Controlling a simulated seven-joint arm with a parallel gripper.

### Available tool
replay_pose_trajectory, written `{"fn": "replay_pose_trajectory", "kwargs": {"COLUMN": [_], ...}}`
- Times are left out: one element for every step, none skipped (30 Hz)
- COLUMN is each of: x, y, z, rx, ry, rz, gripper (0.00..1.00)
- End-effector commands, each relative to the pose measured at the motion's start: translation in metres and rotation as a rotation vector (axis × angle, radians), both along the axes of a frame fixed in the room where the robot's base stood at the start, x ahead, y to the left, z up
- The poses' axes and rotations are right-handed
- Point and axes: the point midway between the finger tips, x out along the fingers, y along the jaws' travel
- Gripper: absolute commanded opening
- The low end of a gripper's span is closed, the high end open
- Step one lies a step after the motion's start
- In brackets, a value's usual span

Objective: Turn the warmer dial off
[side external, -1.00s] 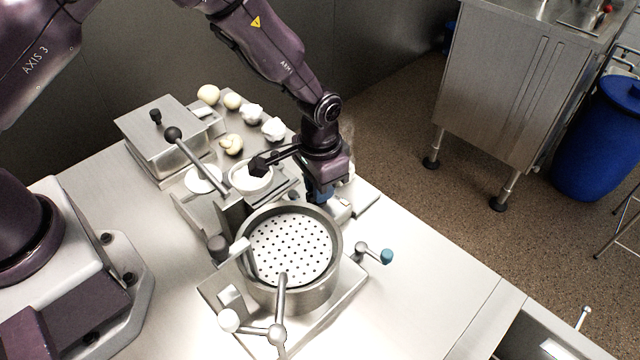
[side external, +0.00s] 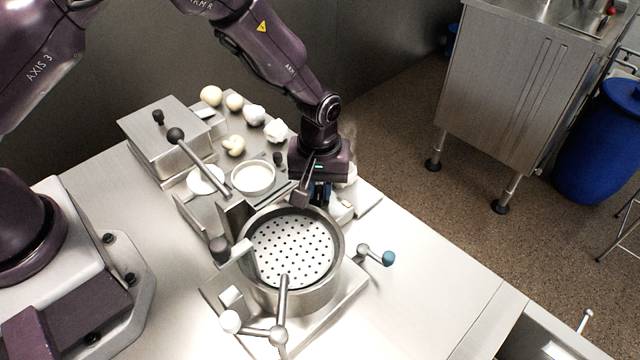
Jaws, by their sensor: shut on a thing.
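My gripper (side external: 320,197) points down behind the perforated basket, at the near side of a low metal unit (side external: 346,210) that appears to be the warmer. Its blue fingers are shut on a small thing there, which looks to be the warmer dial. The fingers and wrist hide the dial, so its pointer and setting cannot be read. Faint steam rises behind the wrist, and a white item shows partly behind it.
The round pot with a perforated white plate (side external: 296,290) stands just in front of my gripper. A crank with a blue knob (side external: 376,255) is at its right. A white bowl (side external: 253,178), a lever (side external: 195,158), a lidded metal box (side external: 165,140) and several pale buns (side external: 254,116) lie left and behind.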

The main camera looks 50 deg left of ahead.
Motion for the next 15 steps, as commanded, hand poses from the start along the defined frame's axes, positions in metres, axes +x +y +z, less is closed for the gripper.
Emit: {"fn": "replay_pose_trajectory", "kwargs": {"x": [-0.0008, -0.0008, -0.0010, -0.0012, -0.0012, -0.0013, -0.0014, -0.0014, -0.0016, -0.0016, -0.0017, -0.0018, -0.0018, -0.0019, -0.0020], "y": [0.0001, 0.0002, 0.0003, 0.0004, 0.0005, 0.0006, 0.0006, 0.0007, 0.0009, 0.0010, 0.0010, 0.0010, 0.0010, 0.0010, 0.0009], "z": [0.0005, 0.0005, 0.0005, 0.0005, 0.0005, 0.0005, 0.0005, 0.0005, 0.0005, 0.0006, 0.0006, 0.0006, 0.0006, 0.0006, 0.0006], "rx": [0.001, 0.000, 0.001, 0.001, 0.000, 0.000, 0.000, 0.000, 0.001, 0.001, 0.001, 0.001, 0.001, 0.001, 0.001], "ry": [0.002, 0.003, 0.002, 0.002, 0.003, 0.003, 0.003, 0.003, 0.002, 0.002, 0.002, 0.002, 0.002, 0.002, 0.002], "rz": [0.040, 0.064, 0.094, 0.116, 0.137, 0.164, 0.184, 0.201, 0.223, 0.237, 0.252, 0.267, 0.279, 0.290, 0.301], "gripper": [0.00, 0.00, 0.00, 0.00, 0.00, 0.00, 0.00, 0.00, 0.00, 0.00, 0.00, 0.00, 0.00, 0.00, 0.00]}}
